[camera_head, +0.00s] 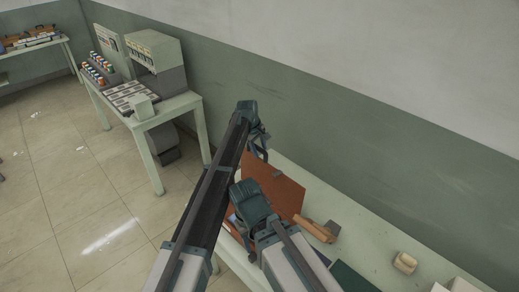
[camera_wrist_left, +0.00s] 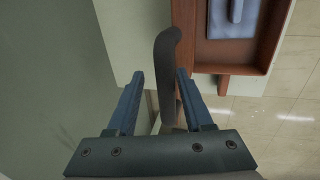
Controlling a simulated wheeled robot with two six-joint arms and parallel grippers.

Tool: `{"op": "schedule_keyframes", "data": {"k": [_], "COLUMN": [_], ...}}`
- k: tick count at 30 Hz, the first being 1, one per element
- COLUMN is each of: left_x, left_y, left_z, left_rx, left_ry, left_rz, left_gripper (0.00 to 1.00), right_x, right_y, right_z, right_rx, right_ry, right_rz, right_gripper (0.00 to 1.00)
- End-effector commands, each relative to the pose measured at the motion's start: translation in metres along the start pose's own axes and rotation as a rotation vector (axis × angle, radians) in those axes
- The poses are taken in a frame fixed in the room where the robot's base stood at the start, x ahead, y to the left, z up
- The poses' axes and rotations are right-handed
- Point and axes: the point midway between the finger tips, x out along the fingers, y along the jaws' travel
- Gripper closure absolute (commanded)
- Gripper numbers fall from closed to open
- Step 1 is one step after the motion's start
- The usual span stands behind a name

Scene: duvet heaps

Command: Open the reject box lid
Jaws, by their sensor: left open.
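The reject box is an open reddish-brown tray-like box with a blue-grey item inside, at the top right of the left wrist view; its rim (camera_wrist_left: 262,52) shows there. The lid (camera_head: 279,187) is a reddish-brown panel raised upright and tilted in the head view, partly covered by my arms. My left gripper (camera_head: 261,150) is beside the lid's upper edge, with its fingers apart. My right gripper's fingers are not visible.
The box is on a pale green bench (camera_head: 373,238) along the wall. A wooden-handled tool (camera_head: 315,231), a small beige block (camera_head: 404,262) and a dark green mat (camera_head: 350,277) are to the right. Another bench with a machine (camera_head: 157,62) stands at the back left.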

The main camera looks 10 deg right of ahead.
Motion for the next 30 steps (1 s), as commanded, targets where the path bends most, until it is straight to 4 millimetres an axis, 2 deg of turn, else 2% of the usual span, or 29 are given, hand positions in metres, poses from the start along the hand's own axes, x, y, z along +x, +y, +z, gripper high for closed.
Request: {"op": "schedule_keyframes", "data": {"k": [8,14,30], "left_x": [-0.003,-0.017,-0.097], "left_y": [0.000,0.001,0.001], "left_z": [0.000,0.000,0.001], "left_rx": [0.000,0.000,-0.001], "left_ry": [0.000,0.000,0.000], "left_rz": [-0.001,0.000,0.000], "left_gripper": [0.45,0.45,0.45], "right_x": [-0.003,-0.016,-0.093], "right_y": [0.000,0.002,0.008], "right_z": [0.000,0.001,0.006], "right_rx": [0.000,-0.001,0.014], "right_ry": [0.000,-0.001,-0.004], "right_rz": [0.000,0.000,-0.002], "right_gripper": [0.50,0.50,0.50]}}
